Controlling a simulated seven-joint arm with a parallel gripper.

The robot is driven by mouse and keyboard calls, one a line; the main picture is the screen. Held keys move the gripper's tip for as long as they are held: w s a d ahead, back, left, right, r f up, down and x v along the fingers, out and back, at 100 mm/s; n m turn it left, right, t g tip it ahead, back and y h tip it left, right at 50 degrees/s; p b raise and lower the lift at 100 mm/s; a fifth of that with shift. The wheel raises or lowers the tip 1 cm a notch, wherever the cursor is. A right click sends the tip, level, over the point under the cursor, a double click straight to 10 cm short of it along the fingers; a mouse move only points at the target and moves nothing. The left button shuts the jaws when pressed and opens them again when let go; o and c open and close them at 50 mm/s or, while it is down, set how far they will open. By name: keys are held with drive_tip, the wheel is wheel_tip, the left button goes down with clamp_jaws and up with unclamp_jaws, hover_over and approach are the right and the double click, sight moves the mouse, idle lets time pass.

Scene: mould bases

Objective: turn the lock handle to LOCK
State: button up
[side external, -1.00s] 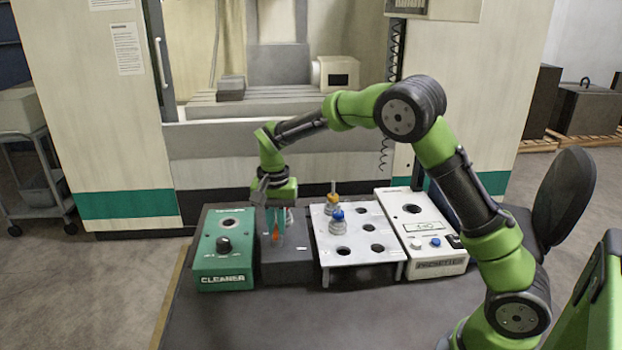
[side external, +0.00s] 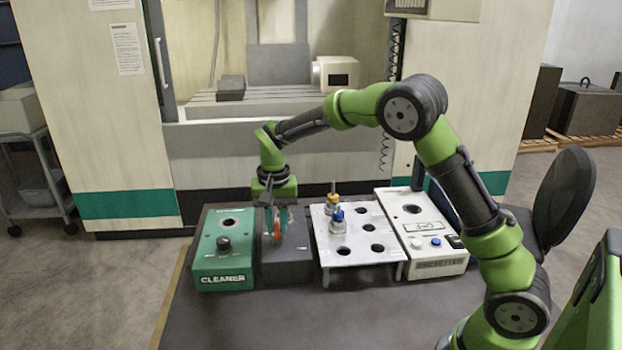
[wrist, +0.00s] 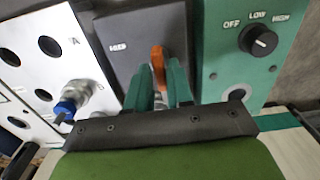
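The lock handle is a small orange lever on a dark grey block (side external: 290,268), between the green cleaner box and the white plate. The handle (side external: 277,230) shows between my fingers in the side view. The wrist view shows the handle (wrist: 158,58) upright in the picture, with a small white label (wrist: 118,47) to its left that is hard to read. My gripper (wrist: 160,82) points down at the block, its two green fingers close against either side of the handle. It seems shut on it; the handle's lower part is hidden.
The green cleaner box (side external: 224,262) with a black knob stands close on the left. A white holed plate (side external: 352,250) with blue- and yellow-topped tool holders stands close on the right, then a white presetter box (side external: 425,235). The front table (side external: 300,315) is clear.

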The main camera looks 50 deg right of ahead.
sight(276, 225)
drive_tip(key=shift+o, duration=1.2)
drive_tip(key=shift+r, duration=0.1)
wheel_tip(276, 225, up, 17)
drive_tip(key=s+a+f+n+t+y, duration=0.1)
drive_tip(key=s+n+t, duration=0.1)
drive_tip(key=s, duration=1)
drive_tip(key=s+a+f+n+t+y, duration=0.1)
drive_tip(key=s+t, duration=0.4)
drive_tip(key=s, duration=0.7)
drive_tip(key=shift+s+a+f+n, duration=0.25)
drive_tip(key=shift+a+f+n, duration=0.45)
drive_tip(key=shift+n, duration=0.2)
